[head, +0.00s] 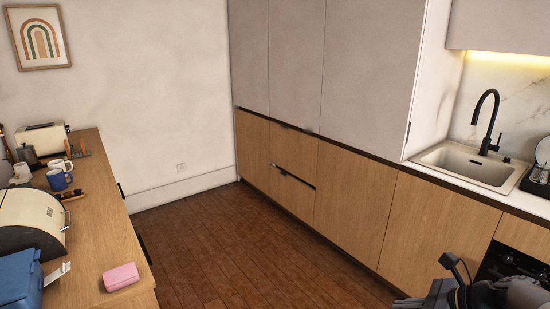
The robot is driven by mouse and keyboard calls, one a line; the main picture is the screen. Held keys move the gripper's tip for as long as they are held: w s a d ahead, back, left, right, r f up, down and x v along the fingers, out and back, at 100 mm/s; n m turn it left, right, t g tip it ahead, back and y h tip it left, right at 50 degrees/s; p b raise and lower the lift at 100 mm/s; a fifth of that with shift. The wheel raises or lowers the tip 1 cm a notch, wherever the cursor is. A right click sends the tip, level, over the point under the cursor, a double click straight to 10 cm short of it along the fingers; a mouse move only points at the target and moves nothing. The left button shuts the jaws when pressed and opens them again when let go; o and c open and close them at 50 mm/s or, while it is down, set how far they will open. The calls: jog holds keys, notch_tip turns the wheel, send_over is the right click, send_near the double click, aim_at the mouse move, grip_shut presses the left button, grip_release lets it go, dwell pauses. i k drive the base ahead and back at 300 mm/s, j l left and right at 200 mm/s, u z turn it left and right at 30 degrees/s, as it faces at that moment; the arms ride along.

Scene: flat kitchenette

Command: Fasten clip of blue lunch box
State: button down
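A blue box (20,279), which looks like the blue lunch box, stands on the near left end of the wooden counter. The picture's left edge cuts it off, and I cannot make out its clip or whether it is fastened. A small white tag or card (57,273) shows at its right side. Dark parts of my arm, perhaps with my gripper (453,268), show at the bottom right, far from the box. I cannot make out the fingertips or anything held.
A pink box (122,277) lies near the counter's (112,232) front edge. A cream bread bin (32,222) stands behind the blue box. Mugs (59,180) and a toaster (40,139) are farther back. The wooden floor (225,245) is clear between the counter and the cabinets (340,195).

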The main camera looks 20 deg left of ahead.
aim_at(66, 267)
jog(key=i+j+u, duration=0.15)
jog(key=u, duration=0.3)
jog(key=i+u, duration=0.6)
jog(key=u, duration=0.35)
jog(key=i+l+u, duration=0.1)
jog(key=u, duration=0.35)
jog(key=i+u, duration=0.35)
jog(key=i, duration=0.15)
jog(key=i+u, duration=0.35)
jog(key=i, duration=0.15)
